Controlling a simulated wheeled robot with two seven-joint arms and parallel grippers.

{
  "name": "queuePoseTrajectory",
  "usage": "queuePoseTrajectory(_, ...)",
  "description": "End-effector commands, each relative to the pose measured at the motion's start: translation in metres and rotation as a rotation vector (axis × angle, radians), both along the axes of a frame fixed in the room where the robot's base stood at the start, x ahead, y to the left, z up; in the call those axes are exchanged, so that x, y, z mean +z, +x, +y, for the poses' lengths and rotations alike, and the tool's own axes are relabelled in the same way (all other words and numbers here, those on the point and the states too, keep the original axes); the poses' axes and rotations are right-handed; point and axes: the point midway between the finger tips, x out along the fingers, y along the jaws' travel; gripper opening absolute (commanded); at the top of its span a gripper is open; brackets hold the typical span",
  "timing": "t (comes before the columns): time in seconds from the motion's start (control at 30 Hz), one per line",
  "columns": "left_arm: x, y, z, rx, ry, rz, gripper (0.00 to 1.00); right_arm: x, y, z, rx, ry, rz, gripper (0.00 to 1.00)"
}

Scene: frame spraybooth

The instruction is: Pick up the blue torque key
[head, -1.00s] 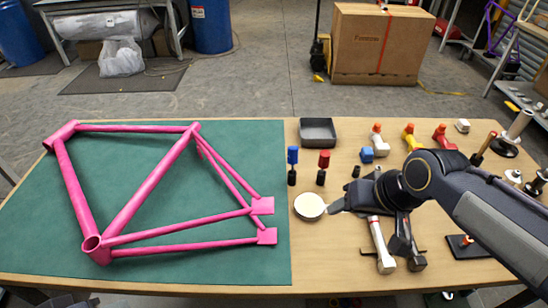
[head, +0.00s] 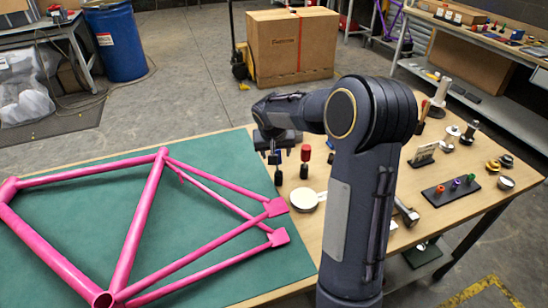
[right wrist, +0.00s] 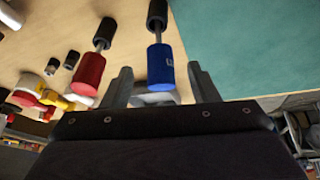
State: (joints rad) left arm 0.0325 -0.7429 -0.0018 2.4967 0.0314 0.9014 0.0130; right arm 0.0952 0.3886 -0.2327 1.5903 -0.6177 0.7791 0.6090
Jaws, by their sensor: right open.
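The blue torque key, with a blue handle and black end, shows in the right wrist view (right wrist: 160,66). It lies between the two spread fingers of my open right gripper (right wrist: 159,72); contact cannot be told. In the head view the right gripper (head: 276,142) is over the blue key (head: 275,158), hiding part of its handle. A red key of the same shape (head: 305,154) stands just to the right, and also shows in the right wrist view (right wrist: 89,74). My left gripper is out of view.
A pink bike frame (head: 139,222) lies on a green mat (head: 200,205) at left. A round white-topped tin (head: 304,199) sits nearer me. A rack with coloured pieces (head: 452,190) is at right. My right arm hides the table's middle.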

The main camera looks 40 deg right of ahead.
Motion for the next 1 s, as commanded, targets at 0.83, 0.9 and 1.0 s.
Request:
queuePoseTrajectory(0.83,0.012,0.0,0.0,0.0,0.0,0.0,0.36,-0.038,0.012,-0.013,0.002,0.002,0.0,0.16)
queuePoseTrajectory(0.9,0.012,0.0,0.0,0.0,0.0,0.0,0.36,-0.038,0.012,-0.013,0.002,0.002,0.0,0.07)
queuePoseTrajectory(1.0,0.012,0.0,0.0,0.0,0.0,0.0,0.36,-0.037,0.012,-0.013,0.002,0.001,-0.001,0.0)
